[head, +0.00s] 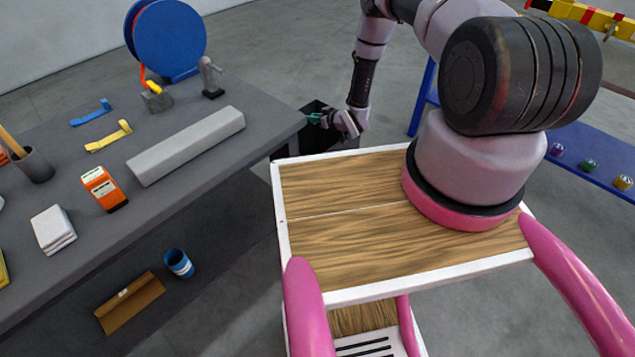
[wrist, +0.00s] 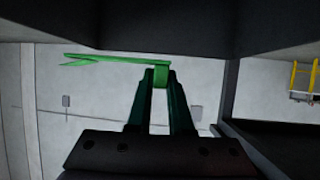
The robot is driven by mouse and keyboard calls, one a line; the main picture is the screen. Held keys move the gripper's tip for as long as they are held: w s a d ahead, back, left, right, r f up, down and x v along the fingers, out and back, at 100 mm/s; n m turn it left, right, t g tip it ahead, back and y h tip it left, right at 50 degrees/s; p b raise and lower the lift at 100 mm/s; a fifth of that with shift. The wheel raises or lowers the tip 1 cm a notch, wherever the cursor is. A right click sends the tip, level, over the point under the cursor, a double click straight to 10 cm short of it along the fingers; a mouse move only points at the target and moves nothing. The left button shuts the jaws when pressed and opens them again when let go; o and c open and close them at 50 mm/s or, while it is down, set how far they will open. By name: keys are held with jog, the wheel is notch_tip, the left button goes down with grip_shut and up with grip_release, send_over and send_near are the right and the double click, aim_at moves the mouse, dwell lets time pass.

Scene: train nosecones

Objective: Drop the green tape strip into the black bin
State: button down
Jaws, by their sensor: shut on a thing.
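The green tape strip (wrist: 115,59) shows in the wrist view, stretching left from the fingertips, with a forked end. My gripper (wrist: 160,77) is shut on its right end, which is folded down between the fingers. In the head view my gripper (head: 318,119) is at the black bin (head: 314,105), past the far right corner of the grey table. The bin is partly hidden by the table and my arm. I cannot tell from the head view how deep the fingers are relative to its rim.
The grey table (head: 215,165) holds a blue strip (head: 92,113), a yellow strip (head: 108,138), a grey bar (head: 187,146), an orange device (head: 104,188) and a blue reel (head: 168,38). A blue stand (head: 590,165) with small coloured knobs is at the right.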

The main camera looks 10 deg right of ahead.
jog(key=shift+f, duration=1.35)
jog(key=c, duration=0.7)
grip_release()
jog(key=shift+c, duration=0.2)
jog(key=v, duration=1.1)
jog(key=shift+f, duration=0.1)
jog(key=shift+w, duration=0.1)
